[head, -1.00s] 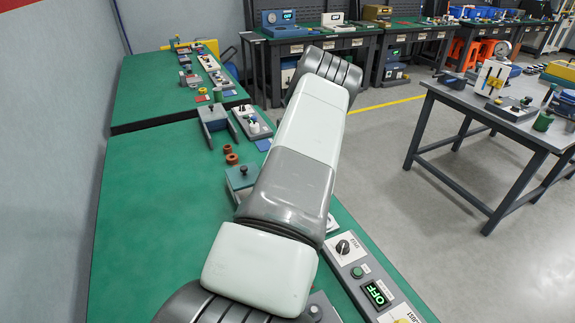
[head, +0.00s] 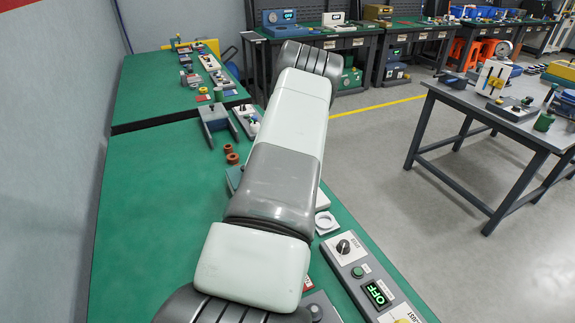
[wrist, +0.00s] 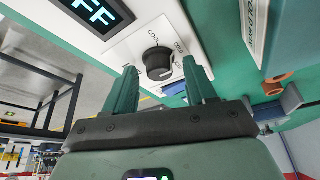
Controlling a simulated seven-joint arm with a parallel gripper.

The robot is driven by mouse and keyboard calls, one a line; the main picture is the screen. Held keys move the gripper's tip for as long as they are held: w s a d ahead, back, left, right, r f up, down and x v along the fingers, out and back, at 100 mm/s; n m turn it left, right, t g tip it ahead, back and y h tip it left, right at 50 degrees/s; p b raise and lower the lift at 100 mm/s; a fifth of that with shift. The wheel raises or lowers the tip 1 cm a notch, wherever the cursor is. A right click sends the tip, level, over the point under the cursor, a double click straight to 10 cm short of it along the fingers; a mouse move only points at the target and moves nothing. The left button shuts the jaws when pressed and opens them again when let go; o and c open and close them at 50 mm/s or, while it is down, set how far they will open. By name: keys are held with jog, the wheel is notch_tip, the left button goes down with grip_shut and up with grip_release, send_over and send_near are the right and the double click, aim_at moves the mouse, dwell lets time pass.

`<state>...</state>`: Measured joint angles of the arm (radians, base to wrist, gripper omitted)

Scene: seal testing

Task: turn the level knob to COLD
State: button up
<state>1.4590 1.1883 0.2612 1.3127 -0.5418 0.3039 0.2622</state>
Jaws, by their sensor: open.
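The level knob (head: 343,246) is a round black knob on a light control panel (head: 330,257) at the right edge of the green bench. In the wrist view the knob (wrist: 159,63) appears between and beyond my fingertips, with a pale mark on its face. Small labels sit around it, one seeming to read COOL; its exact setting is too small to tell. My gripper (wrist: 160,72) has two green fingers, open and empty, with the knob apart from them. The gripper is not visible in the head view.
Brown rings (head: 232,158) and a grey fixture (head: 213,118) stand farther back. The left side of the bench is clear.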

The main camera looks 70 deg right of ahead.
jog(key=v, duration=1)
jog(key=shift+a+r, duration=0.25)
jog(key=shift+r, duration=0.1)
